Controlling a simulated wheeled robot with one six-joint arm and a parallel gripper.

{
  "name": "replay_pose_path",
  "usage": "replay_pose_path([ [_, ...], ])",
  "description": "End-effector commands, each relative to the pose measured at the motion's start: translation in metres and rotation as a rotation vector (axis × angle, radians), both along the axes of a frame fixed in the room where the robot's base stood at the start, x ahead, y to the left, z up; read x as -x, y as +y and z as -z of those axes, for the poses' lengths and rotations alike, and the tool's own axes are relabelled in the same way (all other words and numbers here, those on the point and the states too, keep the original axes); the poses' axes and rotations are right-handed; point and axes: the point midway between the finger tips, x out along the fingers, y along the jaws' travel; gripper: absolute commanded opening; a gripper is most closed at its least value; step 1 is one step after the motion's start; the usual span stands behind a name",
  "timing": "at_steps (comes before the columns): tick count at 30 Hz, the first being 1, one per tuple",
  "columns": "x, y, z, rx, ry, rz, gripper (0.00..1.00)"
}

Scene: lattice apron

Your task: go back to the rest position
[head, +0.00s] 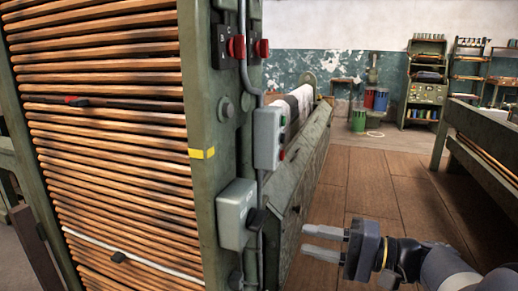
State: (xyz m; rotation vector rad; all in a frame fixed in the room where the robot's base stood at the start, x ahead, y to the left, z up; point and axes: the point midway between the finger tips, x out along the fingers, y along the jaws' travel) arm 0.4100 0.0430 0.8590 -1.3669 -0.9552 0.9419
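My gripper (306,240) is at the lower middle-right of the head view, pointing left. Its two pale fingers are apart with a gap between them, and nothing shows in the gap. My arm comes in from the lower right corner. The gripper appears over the wooden floor (372,183), to the right of the green machine frame (203,110). I cannot tell how far it is from the frame.
The frame holds wooden slats (110,135) and a grey switch box (236,213). A long green cabinet (300,160) runs behind it. A bench (485,130) stands at right. Shelves (426,85) and buckets (359,121) stand far back. Floor between is clear.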

Motion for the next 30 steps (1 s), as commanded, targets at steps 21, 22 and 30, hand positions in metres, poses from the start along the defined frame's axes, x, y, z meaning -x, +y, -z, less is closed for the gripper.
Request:
replay_pose_path([
  [21,-0.034,0.1,0.002,-0.001,-0.001,-0.007,0.34],
  [22,-0.036,0.104,0.001,-0.001,-0.002,-0.008,0.34],
  [30,-0.036,0.1,-0.009,-0.05,0.136,-0.002,0.34],
])
